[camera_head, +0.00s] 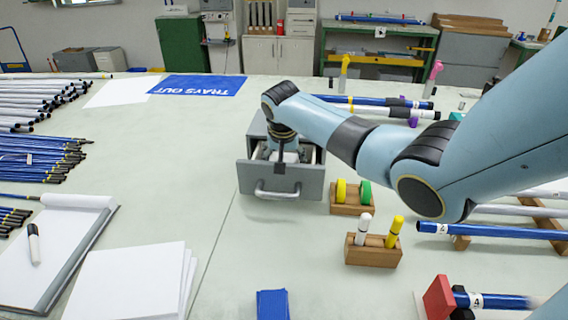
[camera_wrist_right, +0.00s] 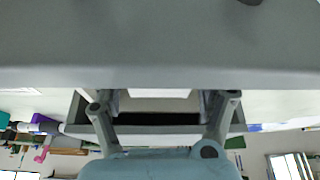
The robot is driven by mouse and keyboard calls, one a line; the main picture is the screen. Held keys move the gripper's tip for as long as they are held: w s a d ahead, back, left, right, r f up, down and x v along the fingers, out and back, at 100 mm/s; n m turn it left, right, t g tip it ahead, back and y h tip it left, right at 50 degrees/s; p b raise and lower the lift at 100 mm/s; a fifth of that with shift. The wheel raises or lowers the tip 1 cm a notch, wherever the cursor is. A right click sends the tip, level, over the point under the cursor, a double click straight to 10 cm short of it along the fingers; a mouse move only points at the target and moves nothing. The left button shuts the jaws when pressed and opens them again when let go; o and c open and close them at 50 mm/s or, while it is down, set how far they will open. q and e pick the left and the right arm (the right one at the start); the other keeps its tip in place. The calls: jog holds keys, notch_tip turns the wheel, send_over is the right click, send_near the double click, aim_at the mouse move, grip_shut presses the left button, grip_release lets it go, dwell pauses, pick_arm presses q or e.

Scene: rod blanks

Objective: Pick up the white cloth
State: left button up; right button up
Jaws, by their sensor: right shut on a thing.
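A small grey drawer unit (camera_head: 253,175) stands on the table with its drawer pulled open toward me. The white cloth (camera_head: 291,157) lies inside the drawer, partly covered by my right gripper. In the right wrist view a strip of the white cloth (camera_wrist_right: 158,93) shows between the fingers. My right gripper (camera_head: 281,158) points down into the drawer from above. In the wrist view its two fingers (camera_wrist_right: 163,98) pass behind the drawer front, which hides their tips; it is shut on the cloth. My left gripper is out of view.
The drawer's handle (camera_head: 278,192) faces me. Wooden holders with yellow and green rings (camera_head: 352,207) and upright markers (camera_head: 373,255) stand to the right. Bundled rods (camera_head: 40,158), a clipboard and paper (camera_head: 135,280) lie left. The table centre-left is clear.

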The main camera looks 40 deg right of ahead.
aim_at(284, 158)
notch_tip(284, 158, up, 17)
dwell(0.4)
jog(key=shift+f, duration=0.1)
